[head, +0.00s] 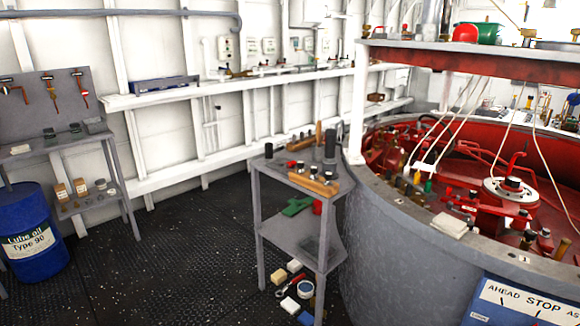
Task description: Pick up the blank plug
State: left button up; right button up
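I cannot tell for certain which item is the blank plug; the small parts are too small to name. Several dark upright cylinders and small knobbed pieces stand on the grey stand (262,166) in the middle of the head view. A wooden block (314,184) with small metal pieces lies along its front edge. Neither of my grippers is in view.
A blue oil drum (30,235) and a grey workbench (45,148) stand at the left. Boxes and cans, including a cream box (290,306), lie under the stand. A white wall shelf (180,92) runs behind. The dark deck (180,250) left of the stand is clear.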

aim_at(292, 163)
jog(key=i+j+z, duration=0.1)
jog(key=z, duration=0.35)
jog(key=i+j+z, duration=0.25)
jog(key=z, duration=0.25)
jog(key=i+j+z, duration=0.15)
jog(key=j, duration=0.2)
jog(key=i+j+z, duration=0.15)
jog(key=j, duration=0.25)
jog(key=i+j, duration=0.25)
jog(key=i+j+z, duration=0.1)
jog(key=j, duration=0.4)
jog(key=i, duration=0.1)
